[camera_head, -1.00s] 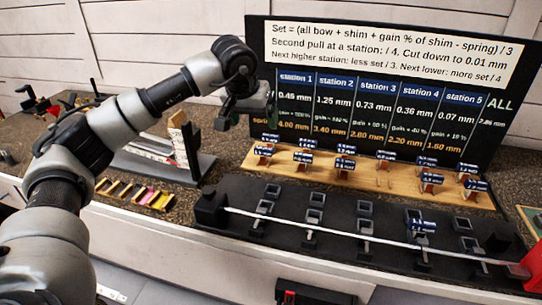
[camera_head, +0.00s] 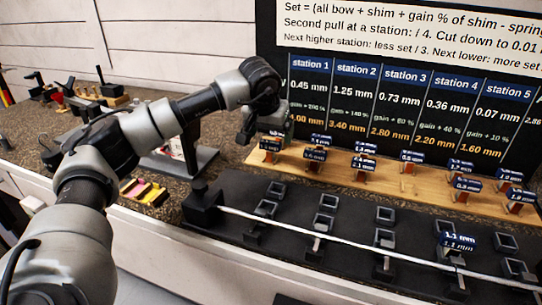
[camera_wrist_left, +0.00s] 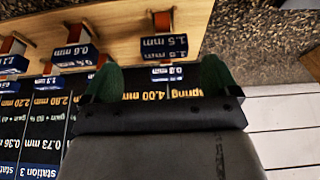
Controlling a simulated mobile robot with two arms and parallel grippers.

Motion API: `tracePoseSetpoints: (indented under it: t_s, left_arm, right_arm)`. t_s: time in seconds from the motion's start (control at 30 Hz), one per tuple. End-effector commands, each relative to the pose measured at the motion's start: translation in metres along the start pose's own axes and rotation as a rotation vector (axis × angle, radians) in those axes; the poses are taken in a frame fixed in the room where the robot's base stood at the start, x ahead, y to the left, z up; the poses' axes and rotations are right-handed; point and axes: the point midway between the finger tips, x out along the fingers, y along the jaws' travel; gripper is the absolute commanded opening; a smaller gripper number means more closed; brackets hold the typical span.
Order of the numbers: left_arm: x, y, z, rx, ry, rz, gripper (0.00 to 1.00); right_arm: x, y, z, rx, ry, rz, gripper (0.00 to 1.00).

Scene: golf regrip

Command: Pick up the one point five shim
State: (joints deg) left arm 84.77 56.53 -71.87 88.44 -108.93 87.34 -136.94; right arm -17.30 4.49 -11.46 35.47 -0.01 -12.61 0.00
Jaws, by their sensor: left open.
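The 1.5 mm shim stands at the left end of the front row on the wooden rack, with its blue label (camera_head: 270,144) facing me. In the left wrist view its label reads 1.5 mm upside down (camera_wrist_left: 164,48), and its orange-brown body (camera_wrist_left: 162,20) shows beyond it. My left gripper (camera_head: 266,122) hangs just above and behind this end of the rack. It is open, with its green fingertips (camera_wrist_left: 160,78) apart and nothing held. A back-row label (camera_wrist_left: 167,73) shows between the fingertips. My right gripper is not in view.
Several other labelled shims stand along the wooden rack (camera_head: 340,176). The dark station board (camera_head: 400,75) rises close behind it. In front lies a black fixture (camera_head: 205,212) with a long pale shaft (camera_head: 300,233) and a 1.1 mm shim label (camera_head: 458,240).

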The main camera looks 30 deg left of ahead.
Motion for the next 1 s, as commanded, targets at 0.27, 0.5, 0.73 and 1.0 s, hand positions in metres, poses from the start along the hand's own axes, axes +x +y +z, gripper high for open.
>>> tracePoseSetpoints:
  t_s: [0.27, 0.5, 0.73, 1.0]
  left_arm:
    - [0.025, -0.003, 0.000, -0.001, -0.002, -0.002, 0.89]
    - [0.059, -0.006, 0.000, 0.000, -0.002, 0.000, 0.89]
    - [0.065, -0.006, 0.000, 0.001, 0.000, 0.000, 0.89]
    - [0.064, -0.006, 0.000, 0.000, 0.000, 0.000, 0.60]
  right_arm:
    - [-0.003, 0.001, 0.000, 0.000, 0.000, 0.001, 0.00]
    - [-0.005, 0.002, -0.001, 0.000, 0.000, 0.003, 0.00]
    - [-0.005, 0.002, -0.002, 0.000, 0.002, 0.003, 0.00]
    - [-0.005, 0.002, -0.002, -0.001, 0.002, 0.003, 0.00]
